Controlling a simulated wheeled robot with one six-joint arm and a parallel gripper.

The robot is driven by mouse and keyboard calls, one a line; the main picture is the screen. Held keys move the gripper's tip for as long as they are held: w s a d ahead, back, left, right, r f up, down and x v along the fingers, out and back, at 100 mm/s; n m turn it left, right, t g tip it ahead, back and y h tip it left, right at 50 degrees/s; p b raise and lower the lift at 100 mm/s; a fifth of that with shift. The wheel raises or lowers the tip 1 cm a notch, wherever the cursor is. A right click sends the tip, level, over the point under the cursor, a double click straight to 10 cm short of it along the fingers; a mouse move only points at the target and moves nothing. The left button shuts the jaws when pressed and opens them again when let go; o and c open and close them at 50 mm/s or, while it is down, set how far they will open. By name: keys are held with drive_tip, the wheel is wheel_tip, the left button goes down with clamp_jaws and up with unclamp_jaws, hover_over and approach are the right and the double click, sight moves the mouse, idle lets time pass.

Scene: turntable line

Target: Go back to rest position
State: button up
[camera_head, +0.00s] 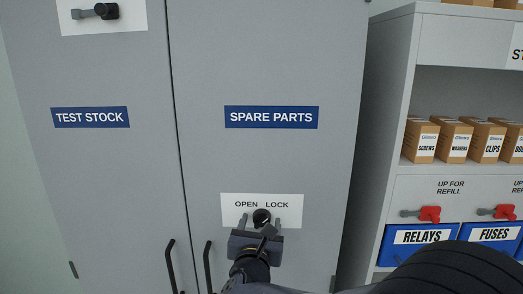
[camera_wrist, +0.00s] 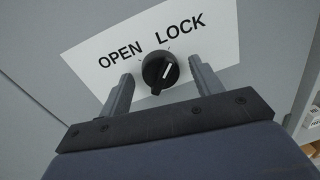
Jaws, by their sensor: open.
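My gripper (camera_head: 258,222) is in front of the grey cabinet's SPARE PARTS door (camera_head: 265,70), at the white OPEN/LOCK plate (camera_head: 288,212). In the wrist view my gripper (camera_wrist: 161,88) is open, its two fingers on either side of a round black knob (camera_wrist: 160,70). In the head view the knob (camera_head: 262,216) shows just above my gripper's body.
The TEST STOCK door (camera_head: 90,170) is on the left, with a black handle at its lower edge (camera_head: 171,265); another handle (camera_head: 207,265) is on the SPARE PARTS door. Both doors look shut. A shelf unit (camera_head: 404,110) with small boxes, red levers and blue bins stands to the right.

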drive_tip(key=shift+s+a+b, duration=0.15)
drive_tip(key=shift+s+b, duration=0.3)
drive_tip(key=shift+s, duration=0.8)
drive_tip(key=shift+s+a+b, duration=0.15)
drive_tip(key=shift+s+b, duration=0.3)
drive_tip(key=shift+s, duration=0.75)
drive_tip(key=shift+d, duration=0.15)
